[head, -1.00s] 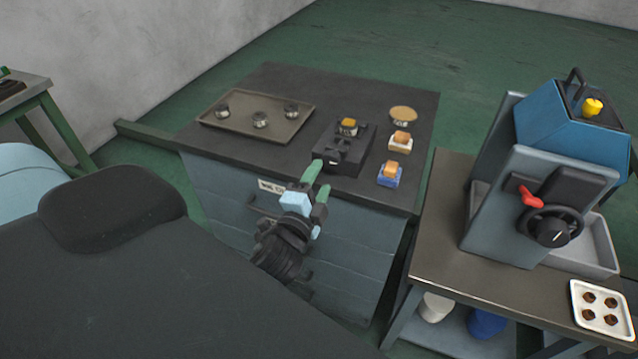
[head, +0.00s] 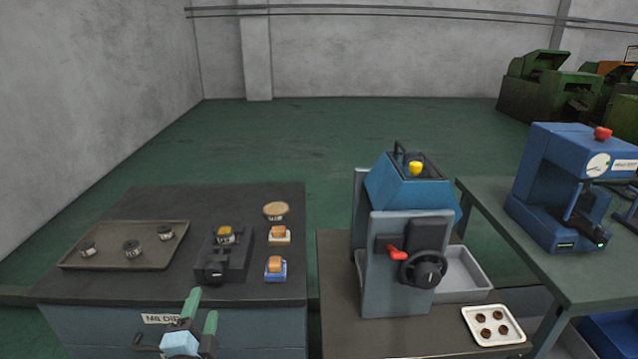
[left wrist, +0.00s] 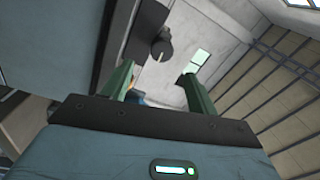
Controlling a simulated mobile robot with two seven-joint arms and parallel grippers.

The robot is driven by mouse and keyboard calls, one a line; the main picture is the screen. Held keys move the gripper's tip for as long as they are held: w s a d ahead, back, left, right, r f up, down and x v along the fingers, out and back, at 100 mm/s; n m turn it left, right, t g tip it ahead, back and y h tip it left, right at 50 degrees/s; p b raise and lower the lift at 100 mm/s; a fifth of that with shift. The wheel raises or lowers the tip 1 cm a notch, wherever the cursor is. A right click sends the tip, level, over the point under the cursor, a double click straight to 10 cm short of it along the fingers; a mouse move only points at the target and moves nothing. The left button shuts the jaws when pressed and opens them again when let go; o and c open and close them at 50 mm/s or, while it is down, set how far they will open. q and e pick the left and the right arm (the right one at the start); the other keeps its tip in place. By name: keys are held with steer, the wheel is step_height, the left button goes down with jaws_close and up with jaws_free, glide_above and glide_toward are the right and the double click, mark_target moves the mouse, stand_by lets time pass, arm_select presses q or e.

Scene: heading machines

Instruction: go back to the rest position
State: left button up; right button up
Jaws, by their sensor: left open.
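My left gripper (head: 201,312) is at the bottom of the head view, in front of the drawer cabinet's front edge. Its two green fingers are apart, with nothing between them. In the left wrist view its fingers (left wrist: 157,85) also stand apart and empty, with wall and ceiling parts behind. My right gripper is in neither view.
The dark cabinet top (head: 150,205) holds a tray (head: 85,258) with several small dies, a black fixture (head: 232,268) and small blocks. A blue machine (head: 392,265) stands on the middle bench, beside a white dish (head: 512,330). Another blue machine (head: 545,190) is at right.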

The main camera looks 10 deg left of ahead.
arm_select(q)
steer(key=s+d+f+n+g+h, duration=0.2)
steer(key=s+d+f+n+g, duration=0.1)
steer(key=s+f, duration=0.5)
steer(key=s+d+f+n+g+h, duration=0.2)
steer(key=s+d+f+n+g, duration=0.1)
steer(key=s+f, duration=0.5)
steer(key=s+d+f+n+g+h, duration=0.2)
steer(key=s+d+f+n+g, duration=0.1)
steer(key=s+f, duration=0.6)
steer(key=s+d+n, duration=0.1)
steer(key=s, duration=0.3)
steer(key=shift+d+n+p, duration=0.3)
steer(key=shift+d, duration=0.1)
steer(key=shift+s, duration=0.1)
